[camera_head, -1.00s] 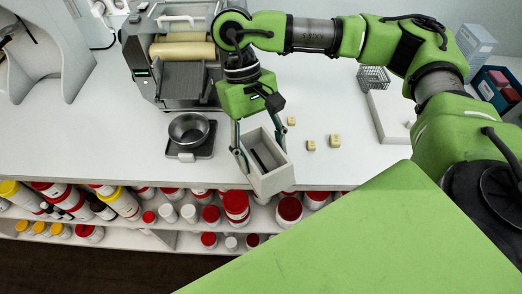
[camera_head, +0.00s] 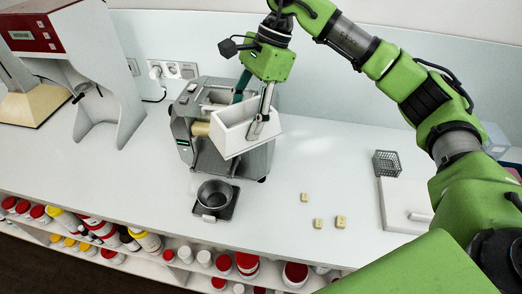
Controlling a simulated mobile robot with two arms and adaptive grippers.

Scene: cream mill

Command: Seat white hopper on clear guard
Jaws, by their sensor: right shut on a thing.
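The white hopper (camera_head: 232,142) is an open-topped box, slightly tilted, in front of and above the grey mill (camera_head: 261,164). My right gripper (camera_head: 251,112) is shut on the hopper from above, with one finger visible against its near right wall. The hopper covers much of the mill's top and rollers; a bit of a yellowish roller (camera_head: 200,128) shows at its left. The clear guard cannot be made out apart from the mill. I cannot tell whether the hopper touches the mill. My left gripper is not in view.
A dark bowl on a small scale (camera_head: 216,207) stands in front of the mill. Several small yellowish blocks (camera_head: 341,221) lie to the right, near a wire basket (camera_head: 386,163) and a white board (camera_head: 399,204). Jars fill the shelf below.

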